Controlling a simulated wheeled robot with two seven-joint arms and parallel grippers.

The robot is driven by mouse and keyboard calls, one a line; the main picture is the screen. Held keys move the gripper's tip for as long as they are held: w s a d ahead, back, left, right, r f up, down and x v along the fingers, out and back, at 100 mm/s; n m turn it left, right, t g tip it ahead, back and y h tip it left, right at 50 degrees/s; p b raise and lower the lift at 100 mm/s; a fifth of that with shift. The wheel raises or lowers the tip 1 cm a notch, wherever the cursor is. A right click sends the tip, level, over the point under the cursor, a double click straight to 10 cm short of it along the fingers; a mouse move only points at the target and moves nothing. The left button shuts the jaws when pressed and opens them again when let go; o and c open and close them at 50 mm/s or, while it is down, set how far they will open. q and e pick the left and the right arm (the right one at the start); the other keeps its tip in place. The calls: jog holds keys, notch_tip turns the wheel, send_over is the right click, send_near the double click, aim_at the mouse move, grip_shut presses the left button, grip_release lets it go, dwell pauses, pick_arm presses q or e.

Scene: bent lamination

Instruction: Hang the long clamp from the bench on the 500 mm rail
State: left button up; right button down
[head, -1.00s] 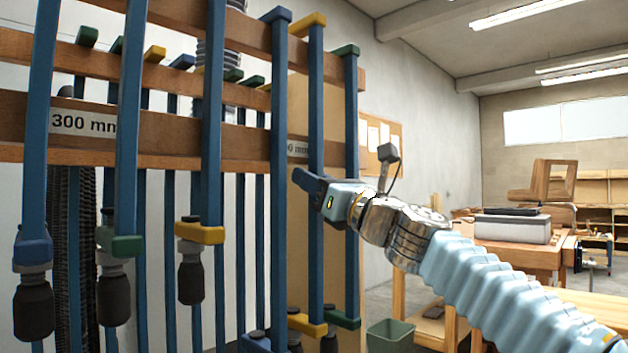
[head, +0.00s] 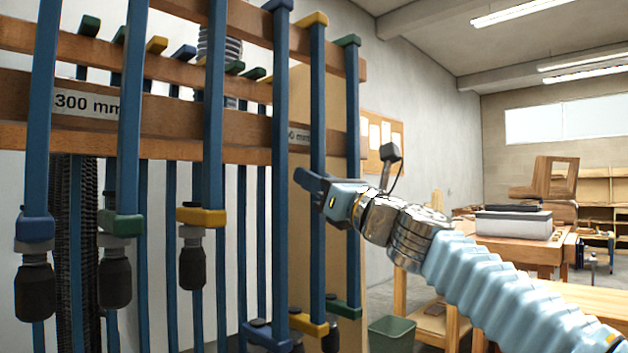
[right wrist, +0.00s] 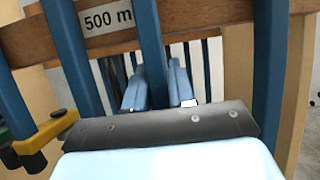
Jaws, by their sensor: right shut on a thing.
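The long clamp (head: 317,90) has a blue bar, a yellow top end and a yellow lower jaw (head: 308,327). It stands upright in front of the rail (right wrist: 35,42) labelled 500 mm, whose label (head: 298,136) is partly covered in the head view. My right gripper (head: 312,186) is shut on the bar below the rail; the bar (right wrist: 150,45) also runs down between the fingers in the right wrist view. Its top end is level with the upper rack board; whether it rests there I cannot tell. My left gripper is not in view.
A blue-ended clamp (head: 280,100) hangs close on the left, a green-ended one (head: 352,110) close on the right. Several clamps hang at the 300 mm label (head: 88,103). A bin (head: 390,332) and workbenches stand right. The aisle beyond my arm looks open.

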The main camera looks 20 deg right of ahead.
jog(key=shift+r, duration=0.1)
dwell(0.3)
jog(key=c, duration=1)
grip_release()
jog(key=shift+c, duration=0.2)
jog(key=shift+o, duration=0.9)
jog(key=b+v, duration=0.4)
jog(key=v, duration=1)
jog(key=shift+b, duration=0.35)
